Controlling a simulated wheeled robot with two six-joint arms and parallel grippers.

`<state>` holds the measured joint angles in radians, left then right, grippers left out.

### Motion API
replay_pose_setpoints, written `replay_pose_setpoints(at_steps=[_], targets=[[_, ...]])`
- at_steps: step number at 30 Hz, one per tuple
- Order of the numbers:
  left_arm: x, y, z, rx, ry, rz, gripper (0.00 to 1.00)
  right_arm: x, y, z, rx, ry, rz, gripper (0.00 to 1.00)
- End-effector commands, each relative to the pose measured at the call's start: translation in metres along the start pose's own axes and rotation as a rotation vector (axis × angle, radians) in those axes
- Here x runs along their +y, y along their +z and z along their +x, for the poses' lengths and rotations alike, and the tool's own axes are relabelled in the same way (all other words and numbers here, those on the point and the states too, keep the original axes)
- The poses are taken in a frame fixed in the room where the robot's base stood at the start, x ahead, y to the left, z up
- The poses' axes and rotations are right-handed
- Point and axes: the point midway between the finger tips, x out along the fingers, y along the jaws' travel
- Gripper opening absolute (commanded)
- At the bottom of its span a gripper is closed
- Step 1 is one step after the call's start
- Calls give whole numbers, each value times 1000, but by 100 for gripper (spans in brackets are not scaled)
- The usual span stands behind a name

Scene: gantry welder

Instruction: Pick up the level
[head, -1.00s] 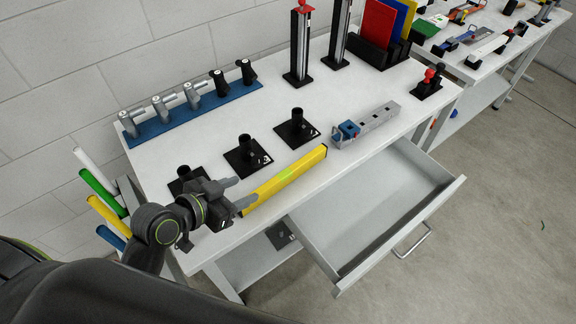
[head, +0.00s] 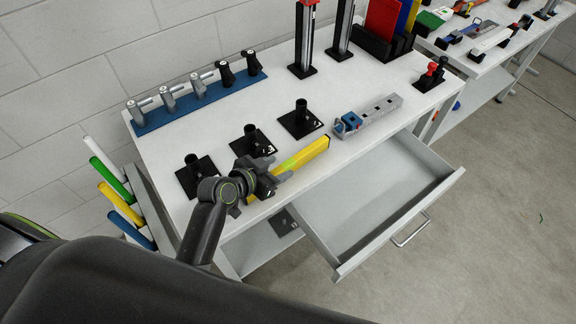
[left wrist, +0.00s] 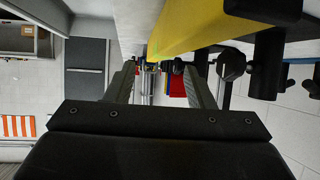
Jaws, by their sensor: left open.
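The level, a long yellow bar (head: 308,154), lies along the front edge of the white workbench. Its left part is mostly hidden behind my left gripper. My left gripper (head: 277,168) is at the level's left half in the head view, with its jaws open. The left wrist view shows the two fingers (left wrist: 162,85) apart with nothing held between them. The yellow level (left wrist: 195,25) runs across the top of that view, outside the finger gap. I cannot tell whether a finger touches it. My right gripper is not in view.
Black stands (head: 252,142) stand on the bench behind the level. A grey block with a blue part (head: 368,116) lies to its right. An open drawer (head: 385,190) juts out below the front edge. A blue rack of torches (head: 197,100) is at the back.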

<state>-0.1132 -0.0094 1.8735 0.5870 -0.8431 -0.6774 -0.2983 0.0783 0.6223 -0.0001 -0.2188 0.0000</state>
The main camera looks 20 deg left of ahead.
Motion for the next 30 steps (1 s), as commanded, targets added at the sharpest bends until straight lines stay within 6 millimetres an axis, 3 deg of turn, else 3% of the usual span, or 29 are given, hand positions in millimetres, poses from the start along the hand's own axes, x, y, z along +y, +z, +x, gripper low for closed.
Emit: replay_pose_setpoints(at_steps=[10,21,30], targets=[[-4,4,37,0,0,-2,49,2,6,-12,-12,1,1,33],[-4,4,42,0,-1,0,47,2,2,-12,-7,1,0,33],[-4,4,42,0,-1,0,8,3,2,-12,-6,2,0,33]])
